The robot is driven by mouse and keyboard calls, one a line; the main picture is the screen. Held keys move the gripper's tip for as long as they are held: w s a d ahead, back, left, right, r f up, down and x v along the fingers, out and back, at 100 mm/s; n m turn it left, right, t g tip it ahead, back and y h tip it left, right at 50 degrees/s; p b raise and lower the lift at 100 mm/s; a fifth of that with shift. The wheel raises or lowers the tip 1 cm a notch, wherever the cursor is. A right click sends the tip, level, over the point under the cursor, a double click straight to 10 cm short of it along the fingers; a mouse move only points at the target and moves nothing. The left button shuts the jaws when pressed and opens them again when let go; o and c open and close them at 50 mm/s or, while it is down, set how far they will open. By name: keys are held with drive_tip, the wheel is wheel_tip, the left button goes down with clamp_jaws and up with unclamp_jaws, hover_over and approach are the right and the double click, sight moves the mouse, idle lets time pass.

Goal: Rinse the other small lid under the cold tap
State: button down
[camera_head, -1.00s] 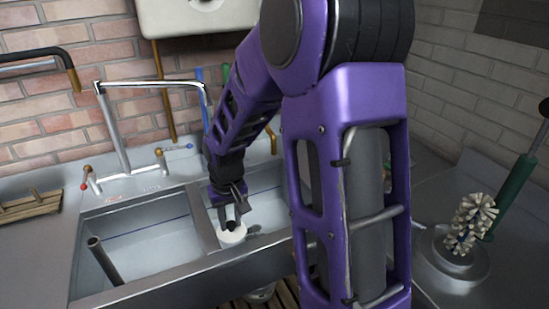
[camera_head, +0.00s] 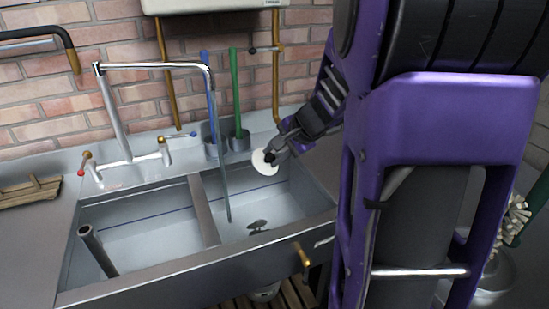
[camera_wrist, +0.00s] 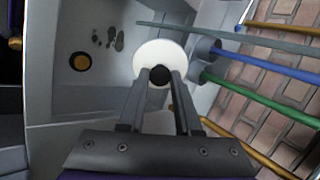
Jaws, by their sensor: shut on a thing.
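The small lid (camera_head: 259,166) is a white disc with a black knob. My gripper (camera_head: 277,156) is shut on the knob and holds the lid tilted above the right basin, near its back right side. In the wrist view the lid (camera_wrist: 150,55) faces the camera between the gripper fingertips (camera_wrist: 160,78). The chrome tap spout (camera_head: 160,65) reaches over the sink. A thin grey stream (camera_head: 222,165) that looks like running water falls from it into the right basin. The lid is right of this stream, apart from it. The blue-ended cold handle (camera_head: 188,135) is behind the sink.
The left basin (camera_head: 150,238) holds an upright pipe (camera_head: 97,250). The right basin (camera_head: 285,205) has a dark drain (camera_head: 257,226). Blue (camera_head: 210,100) and green (camera_head: 235,90) handles stand behind it. A brass tap (camera_head: 302,255) projects from the sink front.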

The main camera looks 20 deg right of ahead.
drive_tip(key=w+a+f, duration=0.4)
drive_tip(key=w+a, duration=0.3)
drive_tip(key=w, duration=0.4)
drive_tip(key=shift+a, duration=0.35)
drive_tip(key=shift+w+f, duration=0.1)
drive_tip(key=shift+w, duration=0.05)
idle(4.6)
drive_tip(key=s+r+p, duration=0.2)
drive_tip(key=s+r, duration=0.3)
drive_tip(key=s, duration=0.5)
idle(0.6)
